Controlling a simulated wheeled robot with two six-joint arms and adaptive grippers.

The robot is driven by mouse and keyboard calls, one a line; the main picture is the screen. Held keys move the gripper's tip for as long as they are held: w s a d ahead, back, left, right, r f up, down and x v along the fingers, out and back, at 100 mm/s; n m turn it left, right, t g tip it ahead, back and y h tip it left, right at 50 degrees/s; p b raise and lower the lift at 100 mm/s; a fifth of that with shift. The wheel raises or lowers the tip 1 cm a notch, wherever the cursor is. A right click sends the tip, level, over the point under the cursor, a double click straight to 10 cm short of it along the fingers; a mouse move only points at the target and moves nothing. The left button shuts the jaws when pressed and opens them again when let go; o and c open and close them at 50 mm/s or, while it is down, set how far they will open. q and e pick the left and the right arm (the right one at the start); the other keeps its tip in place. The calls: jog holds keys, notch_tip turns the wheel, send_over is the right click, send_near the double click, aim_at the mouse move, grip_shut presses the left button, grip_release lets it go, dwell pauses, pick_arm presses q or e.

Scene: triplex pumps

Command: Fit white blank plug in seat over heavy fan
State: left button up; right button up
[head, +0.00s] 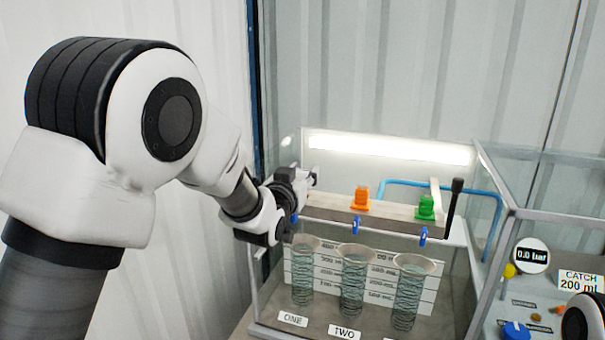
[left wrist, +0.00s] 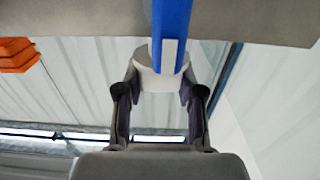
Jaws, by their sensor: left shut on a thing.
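My left gripper (head: 307,181) is at the left end of the grey bar (head: 335,210). In the left wrist view its fingers (left wrist: 160,92) are shut on a white round piece, the white blank plug (left wrist: 147,78). A blue nozzle (left wrist: 171,30) partly covers the plug in that view. An orange plug (head: 361,198) stands on the middle of the bar and a green plug (head: 426,207) near its right end. The left end of the bar is hidden behind the gripper, so I cannot tell whether the plug touches a seat.
Blue nozzles (head: 355,224) hang under the bar above several funnel-topped clear tubes (head: 353,285). A black-handled lever (head: 453,205) stands at the bar's right end. A glass case with a metal frame (head: 493,268) surrounds this. A gauge (head: 531,255) is at the right.

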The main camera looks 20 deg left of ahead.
pick_arm(q)
jog(key=shift+f+b, duration=1.1)
jog(key=shift+f, duration=0.25)
jog(key=o, duration=1.2)
jog(key=shift+r, duration=0.1)
jog(key=s, duration=1.2)
jog(key=shift+a, duration=0.25)
